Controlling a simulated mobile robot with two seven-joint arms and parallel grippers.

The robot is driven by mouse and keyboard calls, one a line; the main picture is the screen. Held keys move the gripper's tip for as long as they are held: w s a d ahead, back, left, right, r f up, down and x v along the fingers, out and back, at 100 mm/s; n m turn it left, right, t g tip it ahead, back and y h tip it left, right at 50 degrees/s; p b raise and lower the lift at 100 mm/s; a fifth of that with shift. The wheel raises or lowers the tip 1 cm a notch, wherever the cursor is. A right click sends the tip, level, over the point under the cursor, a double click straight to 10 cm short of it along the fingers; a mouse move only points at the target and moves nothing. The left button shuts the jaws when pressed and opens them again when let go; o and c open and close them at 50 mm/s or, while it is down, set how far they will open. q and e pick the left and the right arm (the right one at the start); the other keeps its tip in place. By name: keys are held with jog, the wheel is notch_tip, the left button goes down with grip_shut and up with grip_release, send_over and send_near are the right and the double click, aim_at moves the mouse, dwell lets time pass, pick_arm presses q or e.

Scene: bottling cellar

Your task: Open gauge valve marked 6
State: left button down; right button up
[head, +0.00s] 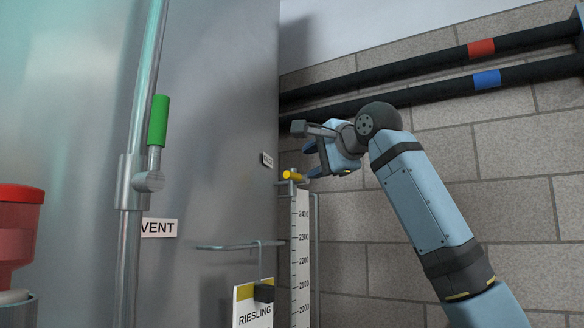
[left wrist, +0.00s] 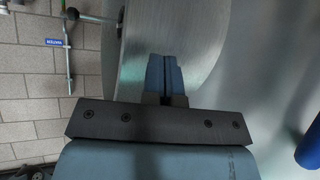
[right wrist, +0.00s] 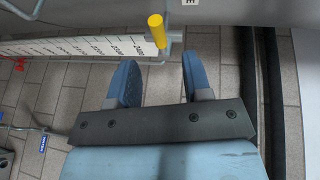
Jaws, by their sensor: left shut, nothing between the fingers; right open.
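The gauge valve has a yellow handle (head: 293,175) at the top of the white scale (head: 302,255), beside the steel tank. In the right wrist view the yellow handle (right wrist: 157,30) is ahead of my fingertips, roughly in line with the gap. A small label (head: 267,159) above it on the tank is too small to read, so no 6 shows. My right gripper (head: 311,160) is open and empty, close to the handle; contact cannot be told. My left gripper (left wrist: 164,74) is shut and empty in front of a metal surface; it is outside the head view.
A green lever (head: 158,120) stands on a vertical pipe beside a VENT label (head: 159,228). A RIESLING sign (head: 253,305) hangs below a rail (head: 235,247). A red-topped object (head: 20,220) is at far left. Dark pipes (head: 420,98) run along the block wall.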

aim_at(295, 175)
jog(key=p+x, duration=0.1)
jog(key=x, duration=0.3)
jog(key=p+x, duration=0.1)
jog(key=x, duration=0.2)
jog(key=shift+w+f, duration=0.15)
jog(key=shift+w, duration=0.3)
jog(key=shift+w+a, duration=0.1)
jog(key=shift+w, duration=0.05)
jog(key=shift+w+a+f+p, duration=0.1)
jog(key=shift+w+a+p, duration=0.15)
jog(key=shift+p, duration=0.1)
jog(key=shift+w+f, duration=0.1)
jog(key=shift+f, duration=0.05)
jog(key=shift+c, duration=0.2)
jog(key=c, duration=0.3)
grip_shut()
